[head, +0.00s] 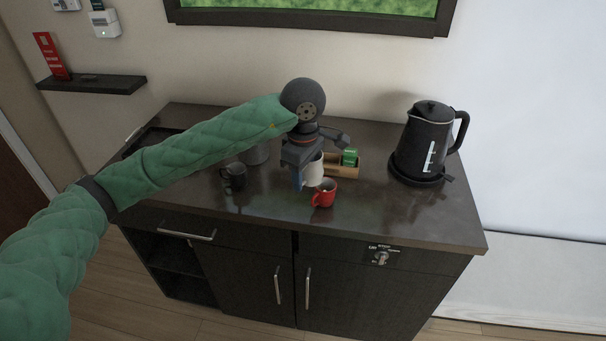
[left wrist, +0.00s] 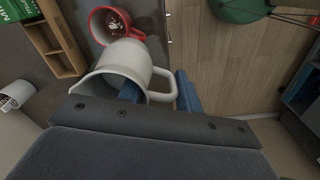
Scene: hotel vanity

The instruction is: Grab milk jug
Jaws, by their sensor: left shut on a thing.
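The white milk jug (left wrist: 127,66) is right at my left gripper in the left wrist view, with its handle on the right side. In the head view the jug (head: 314,171) stands partly hidden behind the gripper, over the dark cabinet top. My left gripper (head: 299,179) reaches down at the jug's left side. In the left wrist view its blue fingers (left wrist: 158,92) are shut on the jug, one finger inside the mouth and the other out by the handle. My right gripper is not in view.
A red mug (head: 324,193) stands just in front of the jug. A wooden box (head: 343,171) with green packets is to its right. A black mug (head: 233,176) stands left, a black kettle (head: 425,137) at right. The front right of the cabinet top is clear.

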